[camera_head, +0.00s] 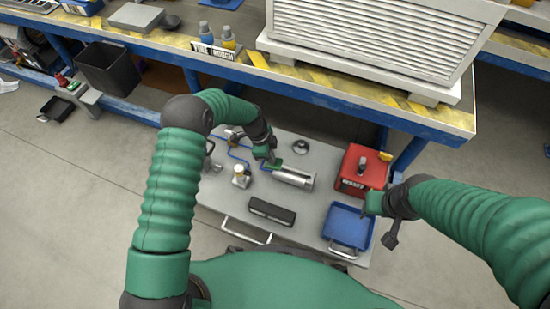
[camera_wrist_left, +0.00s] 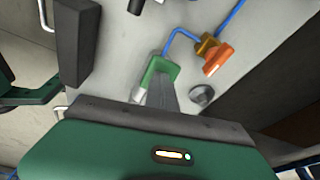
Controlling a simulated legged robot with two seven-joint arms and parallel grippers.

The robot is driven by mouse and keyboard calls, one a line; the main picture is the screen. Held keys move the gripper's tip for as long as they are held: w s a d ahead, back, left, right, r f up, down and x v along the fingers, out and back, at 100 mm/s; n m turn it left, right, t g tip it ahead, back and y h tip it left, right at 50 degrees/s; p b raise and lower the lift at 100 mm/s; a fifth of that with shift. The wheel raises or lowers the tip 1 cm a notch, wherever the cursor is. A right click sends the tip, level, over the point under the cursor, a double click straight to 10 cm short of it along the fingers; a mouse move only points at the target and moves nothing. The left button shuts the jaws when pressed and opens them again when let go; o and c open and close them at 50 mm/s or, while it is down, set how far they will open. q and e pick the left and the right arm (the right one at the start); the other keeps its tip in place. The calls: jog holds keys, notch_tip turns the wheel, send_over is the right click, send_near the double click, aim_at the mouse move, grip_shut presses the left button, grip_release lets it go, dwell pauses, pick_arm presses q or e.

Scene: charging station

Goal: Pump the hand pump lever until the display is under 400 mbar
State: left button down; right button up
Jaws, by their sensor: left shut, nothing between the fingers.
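The hand pump (camera_head: 296,177) is a silver cylinder with a green end block, lying on a grey board. Its green block also shows in the left wrist view (camera_wrist_left: 160,70), with a blue hose leading from it. My left gripper (camera_head: 270,158) is shut and empty, reaching down just over the green end of the pump. Whether it touches the pump or its lever I cannot tell; the lever is not clearly visible. My right gripper (camera_head: 374,204) hangs over the blue tray's right edge, its fingers unclear. No readable display value shows.
A red box (camera_head: 350,184) stands right of the pump, and a blue tray (camera_head: 330,243) lies in front of it. A black block (camera_head: 272,212) lies nearer me. An orange handle (camera_wrist_left: 216,60) sits beside the hose. A workbench (camera_head: 330,93) runs behind.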

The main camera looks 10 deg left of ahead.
pick_arm(q)
jog(key=a, duration=0.1)
jog(key=a+r+p, duration=0.1)
jog(key=shift+s+a, duration=0.15)
jog(key=shift+a, duration=0.2)
jog(key=p+v, duration=0.7)
jog(key=v, duration=0.9)
jog(key=shift+a+r+p, duration=0.15)
jog(key=shift+r+p, duration=0.15)
jog(key=shift+r, duration=0.05)
